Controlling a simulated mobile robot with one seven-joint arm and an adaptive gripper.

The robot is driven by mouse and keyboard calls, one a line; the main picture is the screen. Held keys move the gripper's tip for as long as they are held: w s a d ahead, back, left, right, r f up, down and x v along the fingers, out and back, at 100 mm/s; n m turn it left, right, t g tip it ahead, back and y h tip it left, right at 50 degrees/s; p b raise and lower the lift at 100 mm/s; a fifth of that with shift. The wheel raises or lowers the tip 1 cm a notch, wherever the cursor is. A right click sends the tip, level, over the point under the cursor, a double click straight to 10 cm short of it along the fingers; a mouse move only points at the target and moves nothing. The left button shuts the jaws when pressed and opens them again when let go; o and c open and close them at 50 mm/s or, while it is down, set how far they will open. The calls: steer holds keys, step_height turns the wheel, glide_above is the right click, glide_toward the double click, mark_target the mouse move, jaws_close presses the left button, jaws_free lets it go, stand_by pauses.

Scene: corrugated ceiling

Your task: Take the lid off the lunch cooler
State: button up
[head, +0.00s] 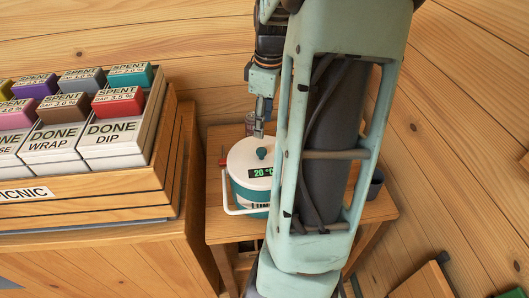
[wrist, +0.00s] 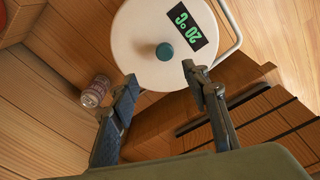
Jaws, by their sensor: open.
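The lunch cooler (head: 246,192) is a round teal and white tub with a white handle, standing on a small wooden table. Its white lid (head: 243,157) is on top, with a teal knob (head: 262,153) in the middle and a display reading 20 °C. In the wrist view the lid (wrist: 140,40) lies beyond the fingertips, and the knob (wrist: 164,51) shows between and ahead of them. My gripper (wrist: 160,84) is open and empty, with its fingers apart and not on the knob. In the head view my gripper (head: 258,128) is just above the lid. My arm hides the cooler's right side.
A wooden crate (head: 90,208) marked PICNIC, full of labelled boxes, stands on a cabinet to the left. A dark cup (head: 375,184) is at the right of the small table (head: 228,229).

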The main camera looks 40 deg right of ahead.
glide_above(262, 150)
steer(key=shift+y, duration=0.3)
step_height(262, 150, down, 6)
steer(key=shift+r, duration=0.2)
steer(key=shift+a+f+p, duration=0.1)
steer(key=shift+f+p, duration=0.25)
steer(key=shift+f, duration=2.4)
steer(key=shift+c, duration=0.2)
jaws_close()
